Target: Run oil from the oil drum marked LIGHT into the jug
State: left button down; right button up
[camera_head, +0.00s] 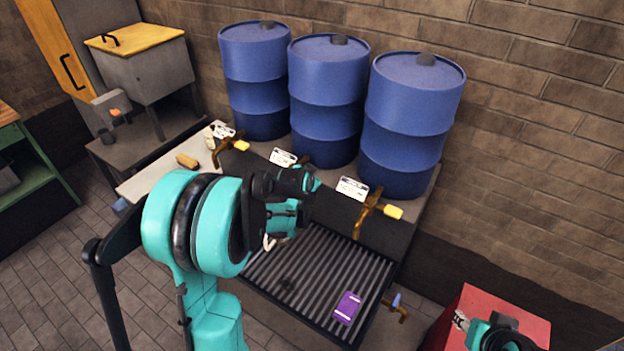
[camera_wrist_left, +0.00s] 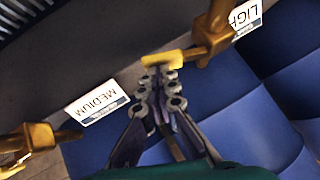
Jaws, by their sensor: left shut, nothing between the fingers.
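Three blue drums stand on a bench. In the left wrist view the LIGHT label (camera_wrist_left: 246,16), partly cut off, sits beside a brass tap (camera_wrist_left: 212,35) with a yellow handle (camera_wrist_left: 162,58). My left gripper (camera_wrist_left: 160,76) is shut and empty, its tips right at that handle; I cannot tell whether they touch. From the label order, the LIGHT drum appears to be the middle drum (camera_head: 327,85). In the head view my left wrist hides the fingers and most of that tap. I cannot make out the jug. My right gripper (camera_head: 461,321) shows small at lower right, fingers unclear.
The MEDIUM label (camera_wrist_left: 97,103) and its tap (camera_wrist_left: 40,138) are close by. A slatted drip tray (camera_head: 318,262) below holds a purple packet (camera_head: 348,308). A red box (camera_head: 500,308) stands at lower right; a grey bin with a yellow lid (camera_head: 140,38) is at left.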

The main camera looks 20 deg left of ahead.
dwell(0.7)
pick_arm(q)
jog(key=shift+r+p, duration=0.55)
jog(key=shift+r, duration=0.25)
jog(key=r+p, duration=0.2)
jog(key=r, duration=0.1)
jog(key=r+p, duration=0.1)
jog(key=shift+d+r, duration=0.25)
jog(key=shift+r, duration=0.1)
jog(key=a+p+v, duration=0.1)
jog(key=v, duration=0.8)
jog(key=shift+s+a+p, duration=0.25)
jog(key=shift+s+p, duration=0.05)
jog(key=shift+r, duration=0.1)
